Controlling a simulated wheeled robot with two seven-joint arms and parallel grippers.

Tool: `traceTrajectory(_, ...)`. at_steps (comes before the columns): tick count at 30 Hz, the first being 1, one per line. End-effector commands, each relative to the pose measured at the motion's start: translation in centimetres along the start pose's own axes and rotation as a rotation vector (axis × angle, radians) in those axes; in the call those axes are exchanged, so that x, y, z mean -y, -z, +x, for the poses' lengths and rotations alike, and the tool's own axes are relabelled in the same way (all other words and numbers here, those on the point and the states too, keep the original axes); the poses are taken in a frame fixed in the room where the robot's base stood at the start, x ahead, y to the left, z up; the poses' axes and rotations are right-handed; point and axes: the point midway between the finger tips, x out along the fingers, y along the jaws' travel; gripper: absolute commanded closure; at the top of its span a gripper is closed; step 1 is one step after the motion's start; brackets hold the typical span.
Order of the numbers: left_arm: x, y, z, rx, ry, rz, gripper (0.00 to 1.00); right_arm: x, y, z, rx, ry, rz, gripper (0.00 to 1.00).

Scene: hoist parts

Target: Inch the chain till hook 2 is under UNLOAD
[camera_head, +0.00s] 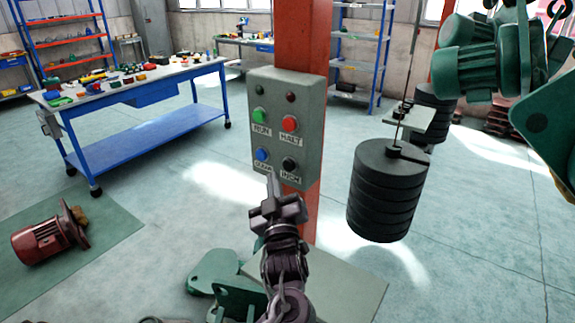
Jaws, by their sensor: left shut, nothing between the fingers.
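A grey control box (287,125) is fixed to a red post. It has two dark lamps at the top, a green button (259,115) labelled RUN and a red button (290,123) labelled HALT. Below are a blue button (262,154) and a black button (289,164); their labels are too blurred to read surely. My left gripper (271,188) is shut and empty, pointing up just below the blue button in the picture. Whether it touches the box I cannot tell. No numbered hook or UNLOAD sign can be made out. My right gripper is not in view.
A stack of black weights (382,200) hangs on a rod right of the box, with another stack behind. Green machinery (483,62) fills the upper right. A blue workbench (140,120) and a red motor (45,240) on a green mat stand left. Floor between is clear.

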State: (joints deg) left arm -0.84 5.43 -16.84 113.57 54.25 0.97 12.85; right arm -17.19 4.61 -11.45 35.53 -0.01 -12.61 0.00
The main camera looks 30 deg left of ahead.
Motion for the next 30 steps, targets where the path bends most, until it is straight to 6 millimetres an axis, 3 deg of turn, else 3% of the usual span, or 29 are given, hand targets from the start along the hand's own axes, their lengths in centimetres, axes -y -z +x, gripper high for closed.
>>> traceTrajectory(9, 1.3, 1.2, -1.7, 0.001, 0.0, 0.001, 1.0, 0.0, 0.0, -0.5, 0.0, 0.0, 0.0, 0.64)
traceTrajectory(30, 1.3, 1.3, -1.8, 0.0, 0.0, 0.0, 1.0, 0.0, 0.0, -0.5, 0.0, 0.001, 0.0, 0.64)
